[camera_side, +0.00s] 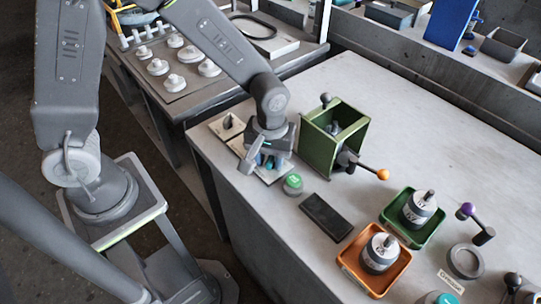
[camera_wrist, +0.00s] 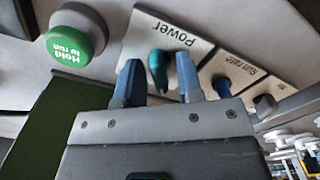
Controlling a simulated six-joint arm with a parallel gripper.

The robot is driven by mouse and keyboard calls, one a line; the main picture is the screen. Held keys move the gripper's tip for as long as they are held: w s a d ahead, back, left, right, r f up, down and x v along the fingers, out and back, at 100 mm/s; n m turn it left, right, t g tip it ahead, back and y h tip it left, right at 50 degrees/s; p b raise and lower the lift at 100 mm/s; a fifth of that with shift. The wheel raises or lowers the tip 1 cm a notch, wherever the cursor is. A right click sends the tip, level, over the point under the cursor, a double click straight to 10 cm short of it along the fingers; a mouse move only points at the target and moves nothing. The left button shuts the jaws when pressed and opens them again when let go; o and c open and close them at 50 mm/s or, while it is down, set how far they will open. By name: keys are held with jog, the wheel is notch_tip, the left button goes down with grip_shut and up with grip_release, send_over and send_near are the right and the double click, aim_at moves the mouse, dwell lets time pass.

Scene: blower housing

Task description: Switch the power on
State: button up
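The power switch is a teal knob (camera_wrist: 157,72) on a white plate (camera_wrist: 140,32) marked "Power", which reads upside down in the wrist view. My gripper (camera_wrist: 160,76) has its two blue fingers on either side of the knob. A small gap shows between the knob and the right finger; whether the left finger touches it is unclear. In the side view my gripper (camera_side: 262,162) is low over the bench at the panel, and its wrist hides most of the switch.
A green "Hold to run" button (camera_wrist: 76,36) stands close beside the power plate. A "Run rate" plate (camera_wrist: 247,68) with a dark blue knob (camera_wrist: 222,87) adjoins it. A green housing (camera_side: 318,150) with an orange-tipped lever (camera_side: 383,174) stands right of my gripper.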

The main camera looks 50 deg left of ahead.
grip_shut()
jog(key=m, duration=0.4)
jog(key=shift+m, duration=0.4)
jog(key=shift+r, duration=0.1)
jog(key=shift+m, duration=0.9)
jog(key=m, duration=0.7)
jog(key=shift+o, duration=0.2)
grip_release()
